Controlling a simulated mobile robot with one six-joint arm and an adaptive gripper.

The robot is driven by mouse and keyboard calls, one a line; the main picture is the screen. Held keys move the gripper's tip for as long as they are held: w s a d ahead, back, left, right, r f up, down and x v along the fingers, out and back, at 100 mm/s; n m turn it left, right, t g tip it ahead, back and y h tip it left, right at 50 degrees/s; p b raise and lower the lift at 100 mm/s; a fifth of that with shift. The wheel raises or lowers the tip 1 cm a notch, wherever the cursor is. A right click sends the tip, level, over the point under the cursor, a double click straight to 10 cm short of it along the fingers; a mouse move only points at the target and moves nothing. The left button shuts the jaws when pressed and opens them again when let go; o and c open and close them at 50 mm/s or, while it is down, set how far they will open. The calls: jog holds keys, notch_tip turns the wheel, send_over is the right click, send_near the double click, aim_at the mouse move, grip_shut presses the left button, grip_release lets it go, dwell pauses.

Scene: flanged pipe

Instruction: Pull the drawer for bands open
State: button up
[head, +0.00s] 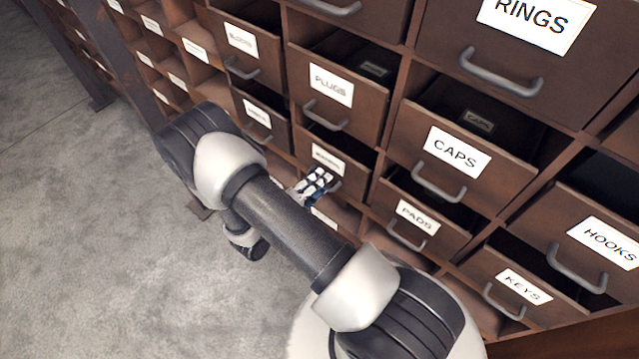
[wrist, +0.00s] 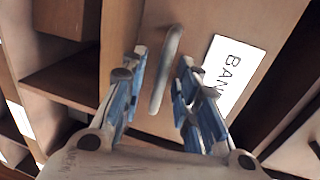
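The drawer for bands (wrist: 215,25) fills the middle of the wrist view. Its white label (wrist: 232,72) shows the letters "BAN", with the rest hidden behind my finger. Its grey bar handle (wrist: 165,70) stands between my two blue-padded fingers, with a gap on each side. My gripper (wrist: 163,58) is open around the handle. In the head view my gripper (head: 318,182) is at the cabinet front, just below a small label (head: 328,158) too small to read. My arm hides part of the area around it.
Several drawers stand partly open, among them plugs (head: 340,104), caps (head: 440,185), pads (head: 440,232), keys (head: 540,310) and hooks (head: 610,275). The rings drawer (head: 560,75) is at upper right. Open cubbies are around the bands drawer. Grey floor (head: 110,230) at left is clear.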

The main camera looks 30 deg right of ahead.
jog(key=shift+w+d, duration=0.1)
jog(key=shift+d, duration=0.15)
jog(key=shift+c, duration=0.5)
grip_shut()
